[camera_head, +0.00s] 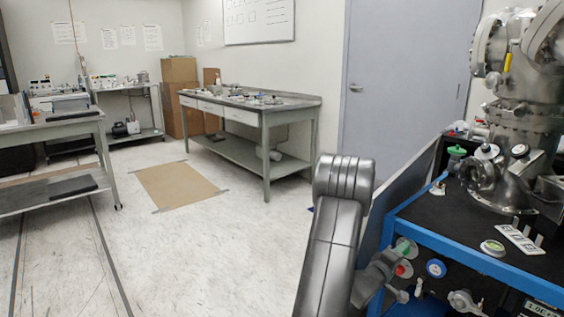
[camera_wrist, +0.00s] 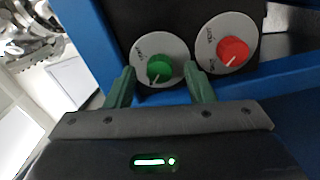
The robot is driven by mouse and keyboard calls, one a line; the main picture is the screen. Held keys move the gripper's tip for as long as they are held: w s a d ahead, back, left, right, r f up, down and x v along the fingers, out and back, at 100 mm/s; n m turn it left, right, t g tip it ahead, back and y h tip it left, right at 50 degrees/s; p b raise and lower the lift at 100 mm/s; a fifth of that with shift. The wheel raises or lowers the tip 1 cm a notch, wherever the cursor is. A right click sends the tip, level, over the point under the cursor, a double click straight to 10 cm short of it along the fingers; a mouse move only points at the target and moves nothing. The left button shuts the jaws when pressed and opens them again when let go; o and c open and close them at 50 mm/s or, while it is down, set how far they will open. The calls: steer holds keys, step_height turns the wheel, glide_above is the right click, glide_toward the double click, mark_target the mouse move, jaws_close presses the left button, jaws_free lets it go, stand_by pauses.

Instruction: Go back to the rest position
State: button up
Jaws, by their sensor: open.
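My gripper (camera_wrist: 159,72) is open, its two green fingers apart in the wrist view. A green knob (camera_wrist: 159,69) on a round grey dial plate shows between and just beyond the fingertips; I cannot tell if they touch it. A red knob (camera_wrist: 233,50) on a similar plate is to the right, outside the fingers. In the head view my arm reaches down at the centre, with my gripper (camera_head: 391,262) low beside the blue-framed bench (camera_head: 470,253). The green knob (camera_head: 406,247) and red knob (camera_head: 403,269) are partly hidden behind it.
A steel vacuum chamber (camera_head: 515,125) and small parts stand on the bench's black top. More valves and a blue-rimmed dial (camera_head: 436,268) are on its front. A grey table (camera_head: 265,107) stands farther back and another (camera_head: 55,138) at the left. Open floor (camera_head: 220,245) lies between.

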steer(key=p+v, duration=0.1)
steer(key=v, duration=1.3)
steer(key=w+d+m+b, duration=0.9)
steer(key=m+b, duration=0.3)
steer(key=m, duration=0.6)
steer(key=shift+d, duration=0.8)
